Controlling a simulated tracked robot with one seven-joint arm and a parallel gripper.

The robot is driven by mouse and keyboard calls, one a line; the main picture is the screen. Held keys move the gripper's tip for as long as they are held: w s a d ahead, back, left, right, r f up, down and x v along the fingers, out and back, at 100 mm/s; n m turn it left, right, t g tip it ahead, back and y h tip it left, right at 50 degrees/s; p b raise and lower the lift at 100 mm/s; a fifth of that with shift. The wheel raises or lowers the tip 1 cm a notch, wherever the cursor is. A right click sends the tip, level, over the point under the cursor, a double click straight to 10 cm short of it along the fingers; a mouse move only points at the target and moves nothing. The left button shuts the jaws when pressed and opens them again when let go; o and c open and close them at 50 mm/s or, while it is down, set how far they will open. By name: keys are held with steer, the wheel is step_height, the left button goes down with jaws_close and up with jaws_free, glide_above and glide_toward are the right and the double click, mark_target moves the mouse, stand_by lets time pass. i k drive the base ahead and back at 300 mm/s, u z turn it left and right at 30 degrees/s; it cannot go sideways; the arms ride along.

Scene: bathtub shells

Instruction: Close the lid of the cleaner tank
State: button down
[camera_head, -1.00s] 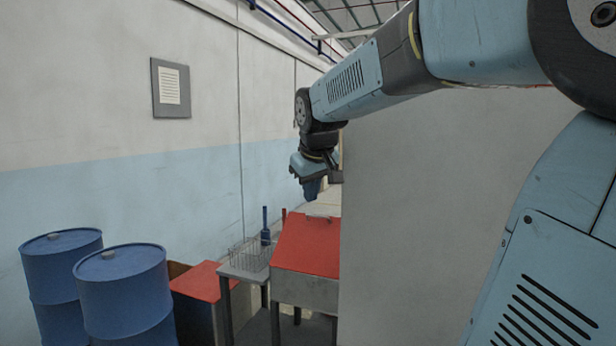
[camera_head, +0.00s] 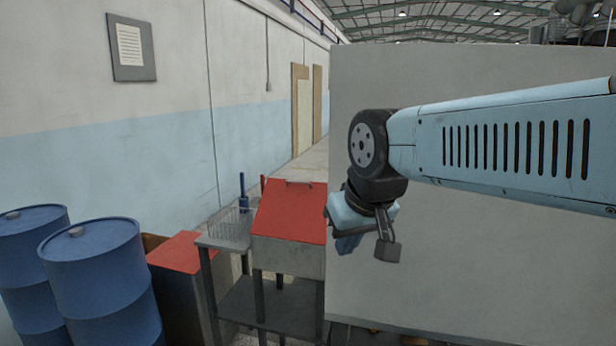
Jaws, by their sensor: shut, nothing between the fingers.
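The cleaner tank (camera_head: 288,260) is a grey box on legs, left of the middle in the head view. Its red lid (camera_head: 290,218) shows as a broad slanted panel, with a small handle at its upper edge. The tank's inside is hidden from this side. My gripper (camera_head: 347,247) hangs in front of the large grey panel, to the right of the lid in the picture and apart from it. It points down, shut and holding nothing.
A side table with a wire basket (camera_head: 229,226) and a blue upright tool (camera_head: 242,186) adjoins the tank. A red-topped bin (camera_head: 176,253) and blue drums (camera_head: 98,278) stand at left. A large grey panel (camera_head: 460,265) fills the right.

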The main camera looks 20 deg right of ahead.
mark_target(287, 210)
steer(key=z, duration=1.45)
steer(key=k, duration=1.05)
steer(key=u, duration=1.35)
steer(key=i, duration=1)
